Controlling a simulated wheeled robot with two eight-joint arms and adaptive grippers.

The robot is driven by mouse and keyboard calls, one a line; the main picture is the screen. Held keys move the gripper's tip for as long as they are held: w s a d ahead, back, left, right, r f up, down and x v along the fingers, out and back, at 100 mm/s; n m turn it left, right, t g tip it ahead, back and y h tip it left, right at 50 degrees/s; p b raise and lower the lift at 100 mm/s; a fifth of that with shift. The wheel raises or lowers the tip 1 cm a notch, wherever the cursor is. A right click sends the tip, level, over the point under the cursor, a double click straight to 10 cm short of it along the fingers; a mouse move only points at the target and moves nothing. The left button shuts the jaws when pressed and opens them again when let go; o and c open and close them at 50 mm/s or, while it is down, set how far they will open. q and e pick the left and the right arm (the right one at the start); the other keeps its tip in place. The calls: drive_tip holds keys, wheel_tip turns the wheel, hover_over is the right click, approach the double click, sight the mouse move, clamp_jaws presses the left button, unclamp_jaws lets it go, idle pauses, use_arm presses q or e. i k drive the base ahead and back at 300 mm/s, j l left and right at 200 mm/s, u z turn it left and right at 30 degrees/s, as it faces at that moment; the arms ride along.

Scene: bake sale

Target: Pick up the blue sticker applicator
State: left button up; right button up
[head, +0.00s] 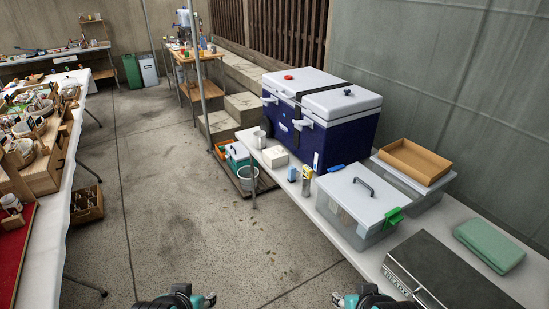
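Two small blue things are on the white table on the right: a flat, elongated blue item (336,168) in front of the cooler, and a small light-blue block (293,174) near the table's left edge. I cannot tell for sure which one is the sticker applicator. My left gripper (206,299) and my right gripper (340,299) show at the bottom edge, partly cut off, above the floor. Both are well short of the blue items and touch neither. How far their fingers are open does not show clearly.
A stocked table (53,240) stands left. The concrete aisle (170,190) between is clear.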

sight(293, 173)
drive_tip(key=i+j+z, duration=0.1)
drive_tip(key=i+j, duration=0.2)
drive_tip(key=i+j+z, duration=0.15)
drive_tip(key=i+j, duration=0.2)
drive_tip(key=i+j+z, duration=0.1)
drive_tip(key=i+j, duration=0.2)
drive_tip(key=i+j+z, duration=0.1)
drive_tip(key=i+j, duration=0.15)
drive_tip(key=j, duration=0.2)
drive_tip(key=i+j+z, duration=0.15)
drive_tip(key=i+j, duration=0.15)
drive_tip(key=i+j+z, duration=0.1)
drive_tip(key=i+j, duration=0.15)
drive_tip(key=j, duration=0.3)
drive_tip(key=i+j+z, duration=0.15)
drive_tip(key=j, duration=0.35)
drive_tip(key=i+j+z, duration=0.1)
drive_tip(key=i+j, duration=0.2)
drive_tip(key=j, duration=0.15)
